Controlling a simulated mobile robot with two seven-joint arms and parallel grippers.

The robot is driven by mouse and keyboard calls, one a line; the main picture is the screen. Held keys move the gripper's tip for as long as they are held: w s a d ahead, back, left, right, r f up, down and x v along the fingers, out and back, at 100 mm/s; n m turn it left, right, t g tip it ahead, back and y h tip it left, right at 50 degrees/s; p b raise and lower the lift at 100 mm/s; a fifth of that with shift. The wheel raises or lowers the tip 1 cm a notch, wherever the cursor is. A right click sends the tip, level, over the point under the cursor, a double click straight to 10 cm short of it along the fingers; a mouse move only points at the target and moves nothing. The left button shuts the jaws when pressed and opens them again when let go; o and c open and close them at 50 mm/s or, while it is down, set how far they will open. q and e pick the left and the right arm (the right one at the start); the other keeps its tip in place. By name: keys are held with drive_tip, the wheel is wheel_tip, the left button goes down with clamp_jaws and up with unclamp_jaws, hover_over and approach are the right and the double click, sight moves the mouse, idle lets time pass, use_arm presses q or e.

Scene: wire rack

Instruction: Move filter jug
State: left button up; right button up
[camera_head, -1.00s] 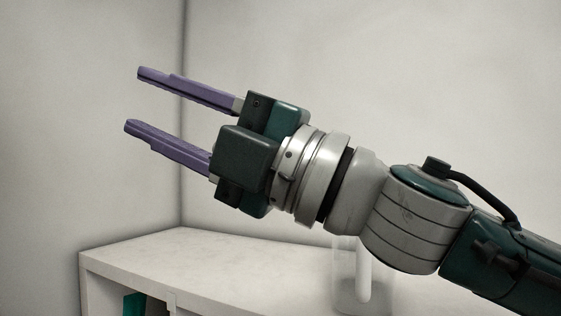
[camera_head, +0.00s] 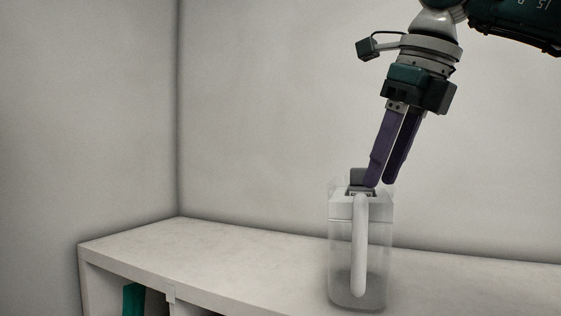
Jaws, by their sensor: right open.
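The filter jug (camera_head: 342,245) stands upright on the top of a white shelf unit, right of the picture's middle. It has a clear body, a white upper part and a white upright handle (camera_head: 359,245) facing me. My right gripper (camera_head: 377,183) points down from the upper right, its purple fingertips at the jug's top, close to the grey part of the lid. It is open, though its fingers look close together from this angle. I cannot tell whether the fingertips touch the jug. My left gripper is not in view.
The white shelf top (camera_head: 220,256) is clear to the left of the jug. A teal item (camera_head: 133,300) stands in a compartment below the top at the lower left. Plain walls meet in a corner behind the shelf.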

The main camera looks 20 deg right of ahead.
sight(353, 241)
drive_tip(key=shift+f, duration=0.1)
drive_tip(key=b+x, duration=0.4)
drive_tip(key=x, duration=0.4)
drive_tip(key=shift+w+a+f+b, duration=0.1)
drive_tip(key=shift+f+b, duration=0.15)
drive_tip(key=shift+b, duration=0.05)
drive_tip(key=shift+w+f, duration=0.3)
drive_tip(key=shift+f, duration=0.25)
clamp_jaws()
